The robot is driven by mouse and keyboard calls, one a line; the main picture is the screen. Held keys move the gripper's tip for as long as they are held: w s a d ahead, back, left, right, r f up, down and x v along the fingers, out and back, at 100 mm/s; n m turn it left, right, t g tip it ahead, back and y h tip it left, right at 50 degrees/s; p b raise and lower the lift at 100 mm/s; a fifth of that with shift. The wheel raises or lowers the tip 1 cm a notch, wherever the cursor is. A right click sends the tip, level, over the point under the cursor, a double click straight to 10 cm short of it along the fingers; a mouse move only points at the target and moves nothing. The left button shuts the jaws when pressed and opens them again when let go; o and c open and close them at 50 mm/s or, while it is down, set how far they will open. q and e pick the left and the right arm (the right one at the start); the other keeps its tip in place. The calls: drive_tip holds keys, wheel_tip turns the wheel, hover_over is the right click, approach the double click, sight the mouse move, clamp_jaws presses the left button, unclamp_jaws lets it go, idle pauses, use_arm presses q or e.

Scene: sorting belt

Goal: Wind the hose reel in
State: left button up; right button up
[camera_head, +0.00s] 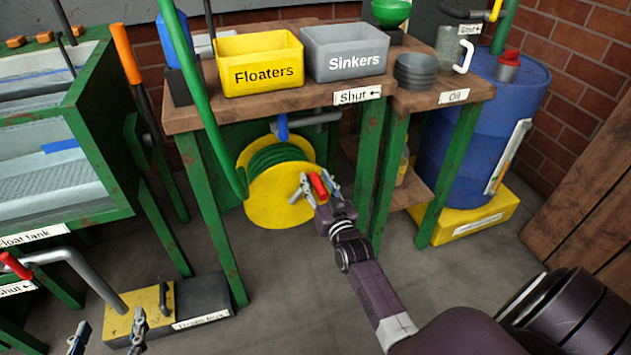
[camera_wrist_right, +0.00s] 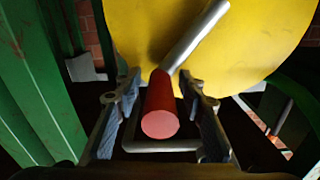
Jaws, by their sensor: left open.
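The yellow hose reel (camera_head: 257,203) with green hose (camera_head: 279,157) wound on it hangs under the wooden bench. A grey crank arm (camera_wrist_right: 198,35) crosses its face and ends in a red handle (camera_wrist_right: 161,108). My right gripper (camera_head: 317,187) is at the reel's front, with the red handle between its fingers; in the right wrist view (camera_wrist_right: 162,90) narrow gaps seem to show on both sides of it. My left gripper (camera_head: 108,334) is open and empty at the bottom left, away from the reel, with only its fingers in view.
The bench holds a yellow Floaters bin (camera_head: 262,82) and a grey Sinkers bin (camera_head: 346,67). Green bench legs (camera_head: 212,220) flank the reel. A blue drum (camera_head: 490,130) stands right, a green float tank (camera_head: 95,110) left.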

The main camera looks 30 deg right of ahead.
drive_tip(key=shift+w, duration=0.25)
drive_tip(key=shift+c, duration=0.4)
clamp_jaws()
drive_tip(key=shift+d, duration=0.1)
